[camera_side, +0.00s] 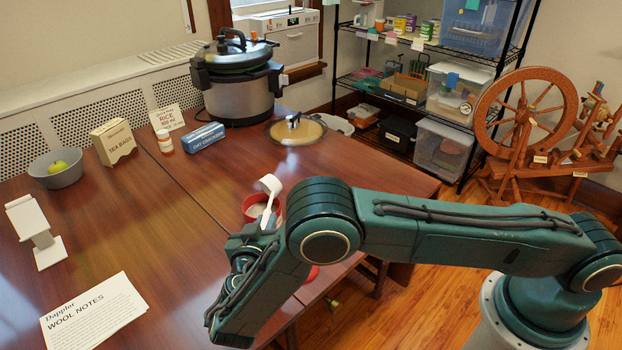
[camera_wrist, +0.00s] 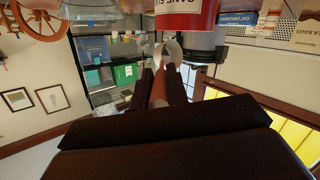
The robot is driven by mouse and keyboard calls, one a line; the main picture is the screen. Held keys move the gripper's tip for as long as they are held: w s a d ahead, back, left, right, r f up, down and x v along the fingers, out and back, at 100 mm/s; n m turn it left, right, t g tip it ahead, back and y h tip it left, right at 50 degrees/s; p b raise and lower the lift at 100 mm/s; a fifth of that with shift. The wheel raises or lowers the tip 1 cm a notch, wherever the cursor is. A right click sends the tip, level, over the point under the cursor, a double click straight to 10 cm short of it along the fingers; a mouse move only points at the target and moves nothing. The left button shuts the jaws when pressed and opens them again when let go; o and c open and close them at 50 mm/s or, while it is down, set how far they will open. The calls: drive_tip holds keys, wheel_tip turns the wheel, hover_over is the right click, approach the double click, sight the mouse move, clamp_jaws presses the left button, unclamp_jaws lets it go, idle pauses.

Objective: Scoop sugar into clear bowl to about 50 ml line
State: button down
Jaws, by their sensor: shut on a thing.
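My gripper (camera_wrist: 165,82) is shut on the handle of a white scoop (camera_wrist: 172,50) in the wrist view. In the side view the scoop (camera_side: 270,186) stands up above the wrist, beside or over a red container (camera_side: 247,204) with pale contents. The wrist view shows a red can (camera_wrist: 186,16) with a partly cut-off label reading "CANE S", close to the scoop's head. My arm hides the gripper's fingers and part of the red container in the side view. Whether the scoop holds sugar cannot be seen.
A grey bowl (camera_side: 55,176), tea bags box (camera_side: 112,142), blue cracker box (camera_side: 203,137) and white stand (camera_side: 38,235) are to the left. A notes sheet (camera_side: 95,315) lies in front. The table's middle is clear.

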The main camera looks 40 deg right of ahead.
drive_tip(key=shift+s+d+r+m+y, duration=0.15)
drive_tip(key=shift+d+r+m+y, duration=0.2)
drive_tip(key=shift+r+m+y, duration=0.4)
drive_tip(key=shift+f, duration=0.15)
drive_tip(key=shift+d, duration=0.1)
drive_tip(key=shift+s+d+r+m+g+y, duration=0.15)
drive_tip(key=shift+d+r+m+g+y, duration=0.15)
drive_tip(key=shift+d+r+m+y, duration=0.4)
drive_tip(key=shift+a+f+m, duration=0.15)
drive_tip(key=shift+a+m, duration=0.05)
drive_tip(key=shift+m, duration=0.05)
drive_tip(key=shift+d+r+m+y, duration=0.65)
drive_tip(key=shift+d+m+y, duration=0.25)
drive_tip(key=shift+y, duration=0.25)
